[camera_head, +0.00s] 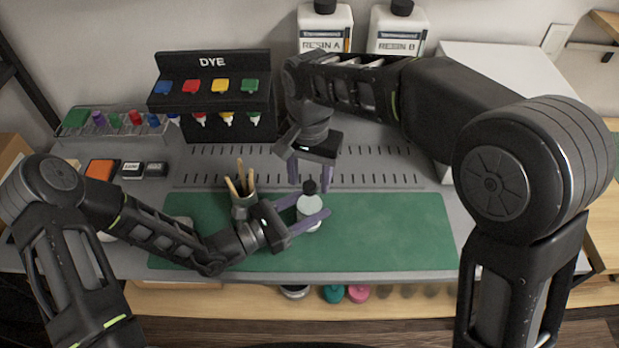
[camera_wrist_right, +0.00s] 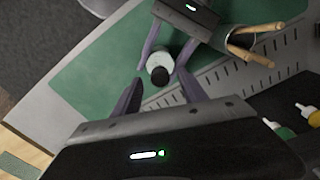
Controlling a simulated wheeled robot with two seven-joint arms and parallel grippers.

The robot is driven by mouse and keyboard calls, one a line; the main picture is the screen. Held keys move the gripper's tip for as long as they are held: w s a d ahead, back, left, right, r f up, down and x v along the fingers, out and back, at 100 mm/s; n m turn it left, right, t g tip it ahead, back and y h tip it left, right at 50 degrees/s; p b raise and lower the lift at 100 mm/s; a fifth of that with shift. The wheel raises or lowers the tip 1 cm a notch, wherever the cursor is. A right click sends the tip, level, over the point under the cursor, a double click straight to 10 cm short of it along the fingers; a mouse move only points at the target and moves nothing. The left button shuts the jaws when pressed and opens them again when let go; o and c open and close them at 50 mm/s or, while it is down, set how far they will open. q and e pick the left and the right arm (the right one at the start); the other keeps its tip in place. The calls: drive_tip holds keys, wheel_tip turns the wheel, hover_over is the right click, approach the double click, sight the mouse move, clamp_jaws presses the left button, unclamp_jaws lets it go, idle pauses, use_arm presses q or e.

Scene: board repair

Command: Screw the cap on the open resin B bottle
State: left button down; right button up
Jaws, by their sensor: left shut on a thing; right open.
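A small white bottle (camera_head: 308,210) stands upright over the green mat, between the fingers of my left gripper (camera_head: 313,206), which is shut on it. A black cap (camera_head: 310,187) is at the bottle's top; whether it is threaded on cannot be told. In the right wrist view the white bottle (camera_wrist_right: 161,62) and its black cap (camera_wrist_right: 158,76) show from above. My right gripper (camera_head: 310,172) is open, pointing down just above the cap, its fingers on either side and apart from it. The small bottle's label is not readable. Large resin A (camera_head: 325,30) and resin B (camera_head: 397,30) bottles, both black-capped, stand at the back.
A cup of wooden sticks (camera_head: 243,204) stands close beside my left gripper. A dye rack (camera_head: 212,85) and a rack of coloured items (camera_head: 120,122) are at the back left. The right half of the green mat (camera_head: 400,230) is clear.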

sight(298, 212)
wheel_tip(298, 212, up, 11)
idle(0.5)
use_arm(q)
drive_tip(key=c, duration=0.5)
unclamp_jaws()
drive_tip(key=shift+a, duration=0.1)
drive_tip(key=shift+b+v, duration=0.5)
drive_tip(key=shift+v, duration=3.35)
use_arm(e)
drive_tip(key=shift+f, duration=0.45)
